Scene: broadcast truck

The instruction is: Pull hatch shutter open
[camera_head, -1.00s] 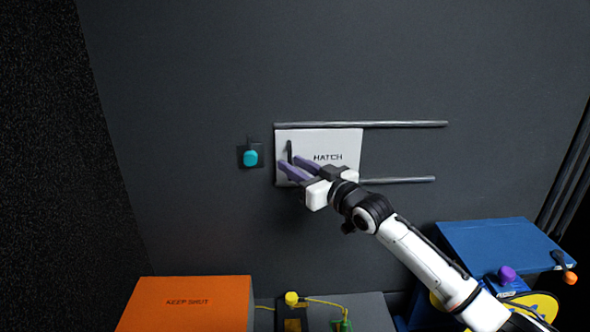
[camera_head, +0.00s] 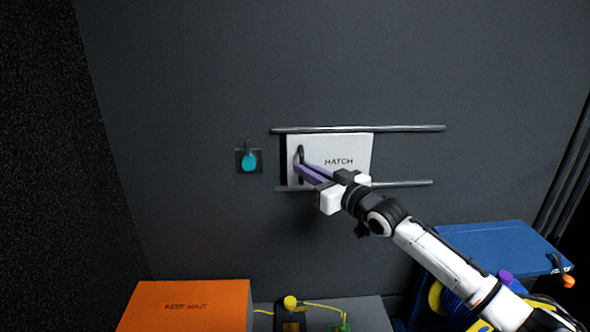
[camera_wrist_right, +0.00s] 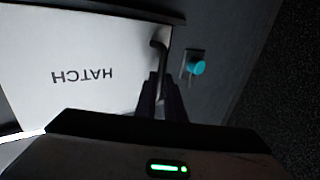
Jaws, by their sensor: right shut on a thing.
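The white hatch shutter (camera_head: 345,148) marked HATCH sits between two horizontal rails on the dark wall. It stands slightly right of the rails' left ends, and a narrow dark gap (camera_head: 283,161) shows at its left edge. Its black upright handle (camera_head: 300,154) is near its left side. My right gripper (camera_head: 301,175) is shut on the handle, with its purple fingers at the handle's lower part. In the right wrist view the shutter (camera_wrist_right: 60,70) appears upside down, and the handle (camera_wrist_right: 160,52) runs down to the fingers (camera_wrist_right: 161,92). My left gripper is not in view.
The upper rail (camera_head: 400,129) and lower rail (camera_head: 405,183) run on right of the shutter over bare wall. A teal knob (camera_head: 249,162) is on the wall at left. Below are an orange KEEP SHUT box (camera_head: 190,302), a yellow knob (camera_head: 290,302) and a blue surface (camera_head: 500,248).

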